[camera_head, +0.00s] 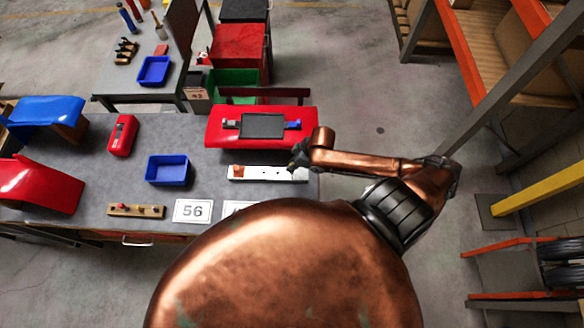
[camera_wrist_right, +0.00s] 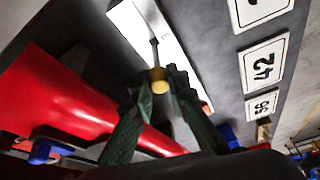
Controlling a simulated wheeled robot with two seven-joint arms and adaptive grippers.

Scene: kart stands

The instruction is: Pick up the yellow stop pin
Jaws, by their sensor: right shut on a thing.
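The yellow stop pin (camera_wrist_right: 158,76) shows in the right wrist view, with a round yellow head and a thin dark shaft. My right gripper (camera_wrist_right: 160,88) is shut on its head, one green finger on each side. The shaft points at the white board (camera_wrist_right: 176,45); I cannot tell whether its tip is in the board or above it. In the head view my right gripper (camera_head: 299,156) is over the right end of the white board (camera_head: 268,174), and the pin cannot be made out there. My left gripper is not in view.
Behind the board is a red panel (camera_head: 218,132) with a dark tray (camera_head: 263,126). My body hides the table's front right.

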